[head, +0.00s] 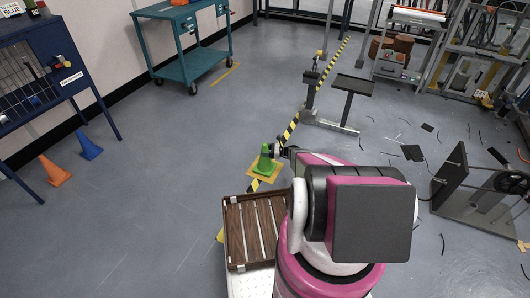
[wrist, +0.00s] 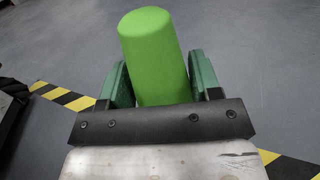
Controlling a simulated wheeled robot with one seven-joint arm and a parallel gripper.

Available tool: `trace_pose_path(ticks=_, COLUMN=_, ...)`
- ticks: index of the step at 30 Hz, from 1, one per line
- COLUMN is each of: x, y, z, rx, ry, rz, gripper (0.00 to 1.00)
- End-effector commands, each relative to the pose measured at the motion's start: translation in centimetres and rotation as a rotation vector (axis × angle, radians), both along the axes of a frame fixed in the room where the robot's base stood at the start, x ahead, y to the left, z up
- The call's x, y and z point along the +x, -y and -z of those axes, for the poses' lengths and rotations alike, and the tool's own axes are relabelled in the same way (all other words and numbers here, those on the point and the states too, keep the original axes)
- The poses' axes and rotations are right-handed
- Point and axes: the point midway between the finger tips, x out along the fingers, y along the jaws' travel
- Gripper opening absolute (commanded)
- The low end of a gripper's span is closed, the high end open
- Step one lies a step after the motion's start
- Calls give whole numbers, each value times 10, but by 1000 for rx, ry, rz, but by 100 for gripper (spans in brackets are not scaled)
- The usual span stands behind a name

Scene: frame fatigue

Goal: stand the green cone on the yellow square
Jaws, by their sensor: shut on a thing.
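The green cone (head: 264,161) is upright over the yellow square (head: 251,176) on the floor. Its base shows within the square's outline in the head view; I cannot tell whether it touches. My gripper (head: 273,150) reaches in from the right near the cone's upper part. In the wrist view the green cone (wrist: 153,60) stands between the two green fingers of my gripper (wrist: 158,82), which is shut on it. The cone's lower part and the square are hidden in the wrist view.
A wooden slatted tray (head: 229,232) is in front of the square. A black-and-yellow floor stripe (head: 291,128) runs past it. An orange cone (head: 55,172) and a blue cone (head: 89,146) stand at the left. Debris lies at the right; the floor left of the square is clear.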

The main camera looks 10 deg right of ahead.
Motion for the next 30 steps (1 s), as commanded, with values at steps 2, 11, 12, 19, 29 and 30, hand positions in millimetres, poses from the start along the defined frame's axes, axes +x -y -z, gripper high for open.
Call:
trace_pose_path(ticks=2, x=0, y=0, z=3, rx=1, ry=0, rz=0, gripper=11)
trace_pose_path(ticks=11, x=0, y=0, z=5, rx=1, ry=1, rz=0, gripper=11)
trace_pose_path(ticks=12, x=0, y=0, z=5, rx=0, ry=1, rz=0, gripper=64)
trace_pose_path(ticks=19, x=0, y=0, z=5, rx=0, ry=1, rz=0, gripper=83)
trace_pose_path(ticks=29, x=-4, y=17, z=2, rx=-1, ry=1, rz=2, gripper=83)
trace_pose_path(ticks=30, x=-5, y=23, z=2, rx=-1, ry=1, rz=1, gripper=83)
